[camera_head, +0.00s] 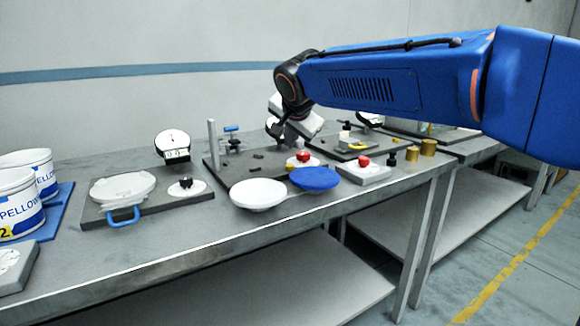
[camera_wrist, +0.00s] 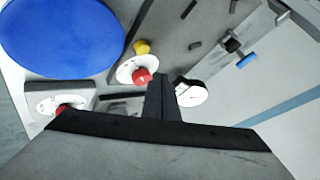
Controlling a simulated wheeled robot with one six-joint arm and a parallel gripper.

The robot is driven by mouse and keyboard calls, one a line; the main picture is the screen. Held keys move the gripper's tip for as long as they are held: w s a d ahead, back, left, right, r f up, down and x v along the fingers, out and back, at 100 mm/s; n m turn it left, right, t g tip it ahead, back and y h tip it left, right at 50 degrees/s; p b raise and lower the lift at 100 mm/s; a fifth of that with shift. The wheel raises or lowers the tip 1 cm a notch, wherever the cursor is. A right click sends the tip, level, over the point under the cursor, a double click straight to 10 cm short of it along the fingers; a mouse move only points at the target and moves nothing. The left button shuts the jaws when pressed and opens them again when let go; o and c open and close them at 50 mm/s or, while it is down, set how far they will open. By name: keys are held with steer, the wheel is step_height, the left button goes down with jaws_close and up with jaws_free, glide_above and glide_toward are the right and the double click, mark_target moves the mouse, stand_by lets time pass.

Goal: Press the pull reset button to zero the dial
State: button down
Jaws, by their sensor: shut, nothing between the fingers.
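My gripper (camera_head: 275,130) is shut and empty, above the middle of the bench; its fingers also show in the wrist view (camera_wrist: 161,80). A red button (camera_head: 303,157) with a yellow part stands on a white round base on the dark plate. A second red button (camera_head: 364,160) is on a grey box to the right. A white round dial face (camera_wrist: 190,92) shows right of my fingers, partly covered by them. I cannot read which button is the pull reset.
A white disc (camera_head: 258,193) and a blue disc (camera_head: 314,178) lie near the front edge. A dial gauge with a display (camera_head: 172,143) stands to the left. A blue-handled clamp (camera_head: 231,130) and an upright post (camera_head: 212,143) stand on the dark plate.

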steer(key=shift+f, duration=1.7)
steer(key=shift+f, duration=0.15)
stand_by(0.7)
steer(key=shift+f, duration=0.3)
steer(key=shift+f, duration=0.5)
stand_by(0.9)
steer(key=shift+r, duration=0.1)
stand_by(0.3)
steer(key=shift+r, duration=0.85)
steer(key=shift+r, duration=0.1)
step_height(320, 180, up, 5)
steer(key=shift+f, duration=0.1)
stand_by(0.3)
